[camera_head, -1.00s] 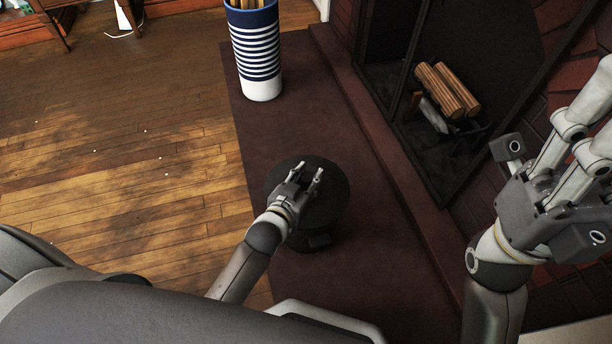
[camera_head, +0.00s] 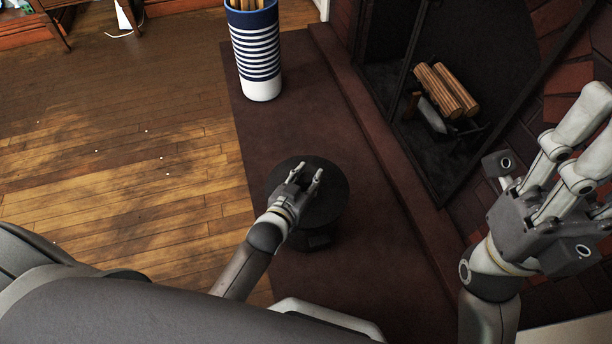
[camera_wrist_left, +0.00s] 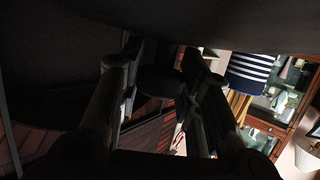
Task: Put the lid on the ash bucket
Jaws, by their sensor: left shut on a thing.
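The lid (camera_head: 332,200) is a dark round disc directly over the dark ash bucket (camera_head: 313,240) on the brown hearth mat. From above I cannot tell whether it rests on the rim or hovers just over it. My left gripper (camera_head: 306,174) is over the lid, shut on its dark knob. The left wrist view, upside down, shows the knob (camera_wrist_left: 162,82) between the fingers and the lid's dark surface (camera_wrist_left: 215,22) along the top. My right gripper (camera_head: 588,135) is raised at the right, open and empty; one fingertip is near the picture's edge.
A blue-and-white striped bin (camera_head: 256,50) with wooden sticks stands at the mat's far end. A fireplace with logs (camera_head: 446,90) and a raised hearth edge is on the right. The wooden floor (camera_head: 120,180) on the left is mostly clear, with tiny white specks.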

